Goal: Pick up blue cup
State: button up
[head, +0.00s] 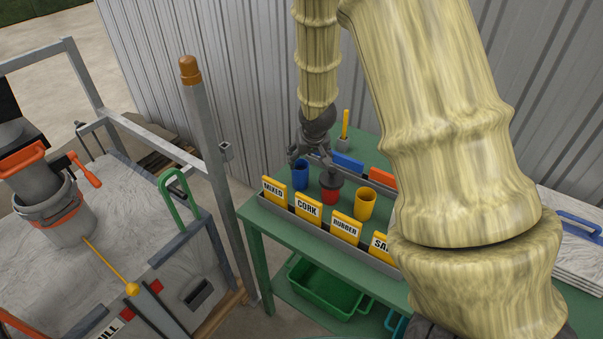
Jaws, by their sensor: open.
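The blue cup (300,175) stands upright on the green table (256,215), behind the yellow label cards and at the left end of the row of cups. My gripper (312,170) hangs from my arm just above and beside the blue cup, partly over it in the picture. Its fingers are spread open. One finger reaches down by the blue cup and another points down in front of or over the red cup (330,194). I cannot tell whether any finger touches a cup.
A yellow cup (365,204) stands right of the red one. Blue (347,163) and orange (382,177) blocks lie behind. A metal post (215,170) stands left; corrugated wall behind.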

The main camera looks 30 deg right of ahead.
aim_at(301, 165)
jog(key=w+f, duration=0.3)
jog(key=shift+w+f, duration=0.15)
jog(key=shift+f, duration=0.05)
jog(key=shift+s+r+p, duration=0.15)
jog(key=shift+s+p, duration=0.2)
jog(key=shift+s, duration=0.15)
jog(key=w+f+p, duration=0.1)
jog(key=w+f, duration=0.1)
jog(key=shift+w+f, duration=0.1)
jog(key=shift+f, duration=0.3)
jog(key=shift+d+f+p, duration=0.1)
jog(key=shift+f+p, duration=0.3)
jog(key=shift+w+f, duration=0.3)
jog(key=shift+f, duration=0.25)
jog(key=shift+s+r, duration=0.1)
jog(key=shift+s, duration=0.05)
jog(key=shift+c, duration=1)
jog(key=c, duration=1)
